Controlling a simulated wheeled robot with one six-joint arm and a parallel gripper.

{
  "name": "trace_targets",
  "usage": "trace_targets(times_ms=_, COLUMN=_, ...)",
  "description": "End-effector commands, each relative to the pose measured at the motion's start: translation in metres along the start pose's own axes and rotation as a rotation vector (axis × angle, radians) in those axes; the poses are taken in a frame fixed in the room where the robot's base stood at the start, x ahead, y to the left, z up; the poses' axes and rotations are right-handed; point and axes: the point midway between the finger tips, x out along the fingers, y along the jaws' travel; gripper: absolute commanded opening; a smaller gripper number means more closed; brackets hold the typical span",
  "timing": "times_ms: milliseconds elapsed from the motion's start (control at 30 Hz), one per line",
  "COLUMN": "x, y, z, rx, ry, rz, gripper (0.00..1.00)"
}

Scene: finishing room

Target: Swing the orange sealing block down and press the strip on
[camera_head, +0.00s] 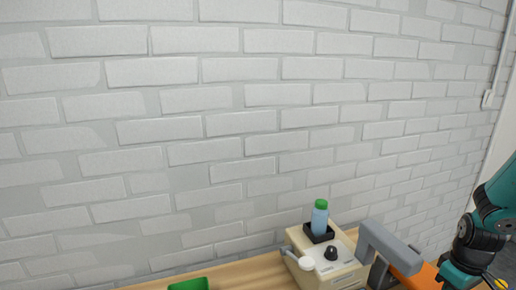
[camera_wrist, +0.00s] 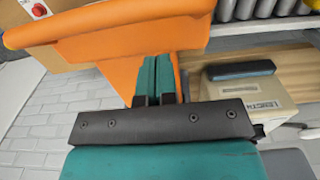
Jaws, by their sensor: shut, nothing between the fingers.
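The orange sealing block (camera_head: 422,277) shows at the lower right of the head view, beside a grey arched arm (camera_head: 388,244); its lower part is cut off by the frame. In the wrist view the orange block (camera_wrist: 110,42) is large, spanning the upper left and reaching down behind the fingers. My gripper (camera_wrist: 160,62) is shut and empty, its teal fingers right in front of or against the orange; I cannot tell whether they touch. In the head view my arm comes in from the right and partly covers that area. I cannot make out the strip.
A beige machine (camera_head: 335,273) stands on the wooden bench (camera_head: 245,272), with a blue green-capped bottle (camera_head: 319,218) in a black holder and a black knob (camera_head: 331,252). A green tray (camera_head: 188,284) is at the bottom. Several grey cylinders (camera_wrist: 263,8) line the wrist view's top right.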

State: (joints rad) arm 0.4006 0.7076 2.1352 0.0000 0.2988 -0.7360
Motion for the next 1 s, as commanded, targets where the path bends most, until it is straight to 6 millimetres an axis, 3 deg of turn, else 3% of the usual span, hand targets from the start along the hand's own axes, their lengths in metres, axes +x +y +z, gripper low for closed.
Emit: trace_targets(times_ms=1000, x=0.016, y=0.000, z=0.000, rx=0.000, ry=0.000, rz=0.000, gripper=0.00)
